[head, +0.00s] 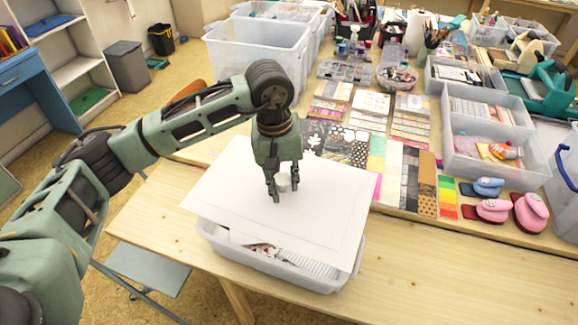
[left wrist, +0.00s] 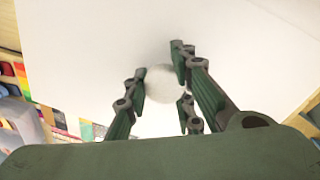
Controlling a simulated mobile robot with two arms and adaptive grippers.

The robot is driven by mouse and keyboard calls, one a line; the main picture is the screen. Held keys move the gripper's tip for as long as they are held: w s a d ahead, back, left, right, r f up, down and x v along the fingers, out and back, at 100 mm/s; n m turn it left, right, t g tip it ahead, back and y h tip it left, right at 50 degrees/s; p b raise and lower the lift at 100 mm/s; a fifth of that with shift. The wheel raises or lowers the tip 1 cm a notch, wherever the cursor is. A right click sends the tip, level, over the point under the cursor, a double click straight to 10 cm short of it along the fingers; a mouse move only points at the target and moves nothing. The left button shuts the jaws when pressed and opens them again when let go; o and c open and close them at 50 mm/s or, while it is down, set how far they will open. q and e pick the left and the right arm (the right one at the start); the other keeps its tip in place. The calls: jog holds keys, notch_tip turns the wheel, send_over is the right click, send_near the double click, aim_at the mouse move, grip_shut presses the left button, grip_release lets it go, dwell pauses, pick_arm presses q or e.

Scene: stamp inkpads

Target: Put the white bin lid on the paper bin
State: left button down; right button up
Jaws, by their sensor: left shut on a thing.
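The white bin lid (head: 325,220) is a wide flat white sheet over the paper bin (head: 345,281), a clear plastic tub near the table's front edge. The lid is turned relative to the bin and sticks out past it at the left. Papers in the bin show below the lid's front edge. I cannot tell whether the lid touches the rim. My left gripper (head: 281,188) points down at the lid's middle, shut on its round white knob (left wrist: 163,84). The lid fills much of the left wrist view (left wrist: 90,40). My right gripper is not in view.
Colored paper stacks (head: 395,175) lie right of the lid. Pink punches (head: 531,213) and open clear boxes (head: 490,150) stand farther right. Large clear tubs (head: 258,52) stand behind. The wooden table (head: 450,275) is bare at the front right.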

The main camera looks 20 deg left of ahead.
aim_at(284, 195)
pick_arm(q)
jog(key=shift+w, duration=0.25)
jog(key=shift+f+b, duration=0.6)
jog(key=shift+f, duration=1.05)
notch_tip(284, 195, down, 2)
jog(key=shift+f+b, duration=0.25)
jog(key=shift+b, duration=0.05)
notch_tip(284, 195, down, 2)
jog(key=shift+f+b, duration=0.15)
jog(key=shift+b, duration=1.05)
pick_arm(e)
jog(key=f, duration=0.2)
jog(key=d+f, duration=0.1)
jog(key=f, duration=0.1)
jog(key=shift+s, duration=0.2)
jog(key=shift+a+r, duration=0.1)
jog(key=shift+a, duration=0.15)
pick_arm(q)
jog(key=shift+b, duration=0.35)
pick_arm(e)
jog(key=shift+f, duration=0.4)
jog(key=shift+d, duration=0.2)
pick_arm(q)
jog(key=shift+b, duration=0.5)
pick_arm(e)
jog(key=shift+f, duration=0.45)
